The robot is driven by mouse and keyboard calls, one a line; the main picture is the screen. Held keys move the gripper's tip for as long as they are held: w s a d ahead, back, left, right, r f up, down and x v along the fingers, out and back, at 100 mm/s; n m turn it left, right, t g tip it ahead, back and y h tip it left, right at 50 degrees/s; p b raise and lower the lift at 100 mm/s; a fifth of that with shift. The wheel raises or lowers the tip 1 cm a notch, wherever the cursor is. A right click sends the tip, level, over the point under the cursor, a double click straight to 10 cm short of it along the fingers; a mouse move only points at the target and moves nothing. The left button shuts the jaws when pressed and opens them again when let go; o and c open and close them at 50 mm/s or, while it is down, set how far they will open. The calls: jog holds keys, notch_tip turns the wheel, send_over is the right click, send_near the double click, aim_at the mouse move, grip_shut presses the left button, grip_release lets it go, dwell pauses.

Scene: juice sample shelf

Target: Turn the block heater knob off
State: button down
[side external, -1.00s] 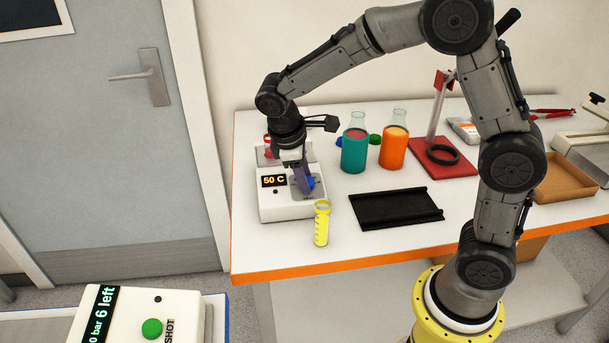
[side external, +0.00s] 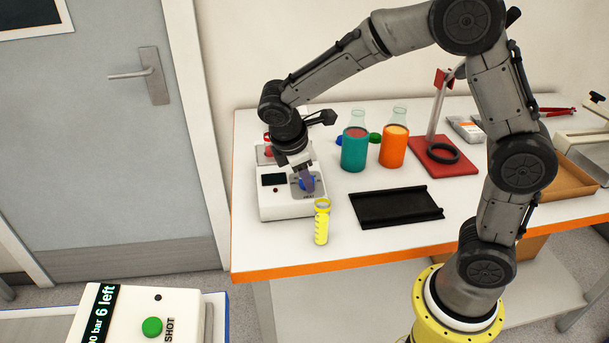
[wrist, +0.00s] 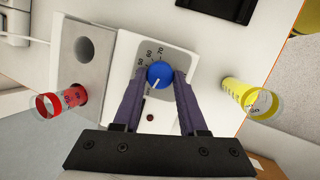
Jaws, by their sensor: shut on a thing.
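The block heater (side external: 290,208) is a white box near the left end of the table. Its display (side external: 273,180) is dark in the side view. The blue knob (wrist: 159,74) sits on a grey dial plate with printed numbers, and its white pointer line aims down and slightly left in the wrist view. My gripper (wrist: 160,80) points down over the heater, its two purple-grey fingers on either side of the knob, shut on it. In the side view my gripper (side external: 305,186) mostly hides the knob.
A yellow tube (side external: 322,222) stands just right of the heater and a red tube (wrist: 62,101) is on its other side. Teal (side external: 354,150) and orange (side external: 393,147) bottles stand behind. A black tray (side external: 396,207) lies to the right.

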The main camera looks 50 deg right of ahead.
jog(key=shift+c, duration=2.2)
grip_release()
jog(key=v, duration=1.4)
jog(key=shift+f, duration=0.1)
